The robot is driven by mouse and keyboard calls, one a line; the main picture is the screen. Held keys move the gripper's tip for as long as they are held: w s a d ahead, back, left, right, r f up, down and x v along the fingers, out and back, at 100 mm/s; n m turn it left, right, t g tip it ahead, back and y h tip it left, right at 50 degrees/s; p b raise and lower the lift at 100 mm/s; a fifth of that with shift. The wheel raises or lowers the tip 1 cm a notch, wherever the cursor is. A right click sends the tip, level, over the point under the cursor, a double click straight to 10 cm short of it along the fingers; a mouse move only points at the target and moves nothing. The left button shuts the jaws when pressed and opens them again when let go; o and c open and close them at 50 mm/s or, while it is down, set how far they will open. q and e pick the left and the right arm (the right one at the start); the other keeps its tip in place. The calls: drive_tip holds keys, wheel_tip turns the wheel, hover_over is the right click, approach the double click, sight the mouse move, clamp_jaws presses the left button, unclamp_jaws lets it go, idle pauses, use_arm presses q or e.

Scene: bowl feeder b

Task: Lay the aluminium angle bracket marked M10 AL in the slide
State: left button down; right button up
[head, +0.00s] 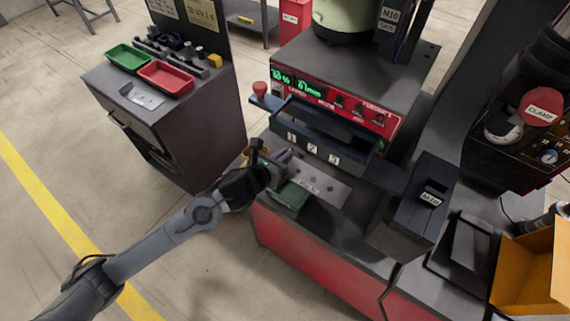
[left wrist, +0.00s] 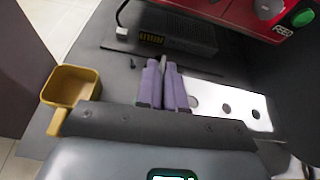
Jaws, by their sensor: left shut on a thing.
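The aluminium angle bracket (head: 328,189) is a pale silver plate with dark holes and a small, hard-to-read marking. It also shows in the left wrist view (left wrist: 236,106), reaching right from the fingers. My left gripper (head: 280,163) is shut on it by its edge; in the left wrist view the purple fingers (left wrist: 164,88) stand close together with a thin grey strip between them. The plate is low over the dark bench top; I cannot tell whether it touches. A navy slide-like tray (head: 334,154) numbered 1, 2, 3 sits behind it. My right gripper is not in view.
A yellow cup (left wrist: 70,86) stands left of my fingers. A green tray (head: 291,196) is below my gripper. The red control panel (head: 340,105) is behind the tray. A side cabinet (head: 185,125) is at left.

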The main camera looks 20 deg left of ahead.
use_arm(q)
drive_tip(key=shift+w+d+f, duration=0.15)
drive_tip(key=shift+w+f, duration=0.05)
drive_tip(key=shift+w, duration=0.1)
drive_tip(key=shift+f+b, duration=0.55)
drive_tip(key=shift+f, duration=1.45)
drive_tip(key=shift+f, duration=0.1)
drive_tip(key=c, duration=1.2)
unclamp_jaws()
drive_tip(key=shift+c, duration=0.2)
